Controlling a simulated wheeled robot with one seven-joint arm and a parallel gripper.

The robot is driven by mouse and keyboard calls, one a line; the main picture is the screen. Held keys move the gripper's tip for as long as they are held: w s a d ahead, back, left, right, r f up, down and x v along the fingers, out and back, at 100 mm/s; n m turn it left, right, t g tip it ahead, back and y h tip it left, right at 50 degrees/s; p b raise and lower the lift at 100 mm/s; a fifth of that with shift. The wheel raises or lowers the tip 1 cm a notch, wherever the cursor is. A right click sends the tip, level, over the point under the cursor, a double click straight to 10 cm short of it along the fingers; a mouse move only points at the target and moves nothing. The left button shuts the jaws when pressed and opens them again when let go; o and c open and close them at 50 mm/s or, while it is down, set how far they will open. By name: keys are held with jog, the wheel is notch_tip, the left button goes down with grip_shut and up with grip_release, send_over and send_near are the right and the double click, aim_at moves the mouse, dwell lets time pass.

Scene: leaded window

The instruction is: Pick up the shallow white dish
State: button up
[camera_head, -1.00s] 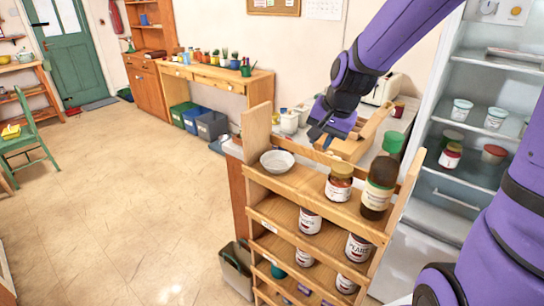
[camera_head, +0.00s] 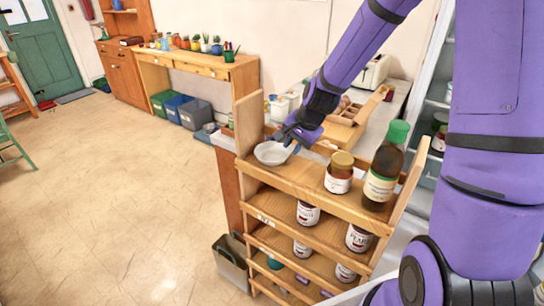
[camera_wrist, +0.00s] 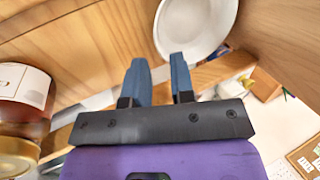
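The shallow white dish (camera_head: 271,154) sits on the top shelf of the wooden rack, at its left end. In the wrist view the dish (camera_wrist: 196,24) is upper right of centre. My gripper (camera_head: 286,138) is at the dish's right rear side. In the wrist view my gripper (camera_wrist: 158,58) has its two blue fingers apart, with nothing clearly held. The right finger overlaps the dish's rim in that view; I cannot tell whether it touches.
On the same shelf (camera_head: 303,176) stand a lidded jar (camera_head: 339,174) and a dark bottle with a green cap (camera_head: 382,178), right of the dish. A raised wooden end panel (camera_head: 249,124) is close on the dish's left. A wooden tray (camera_head: 343,133) lies behind.

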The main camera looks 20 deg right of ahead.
aim_at(272, 155)
jog(key=shift+a+x, duration=0.15)
jog(key=shift+x, duration=1.2)
jog(key=shift+a+x, duration=0.1)
jog(key=shift+x, duration=1.2)
jog(key=shift+s, duration=0.15)
jog(key=shift+c, duration=0.5)
grip_shut()
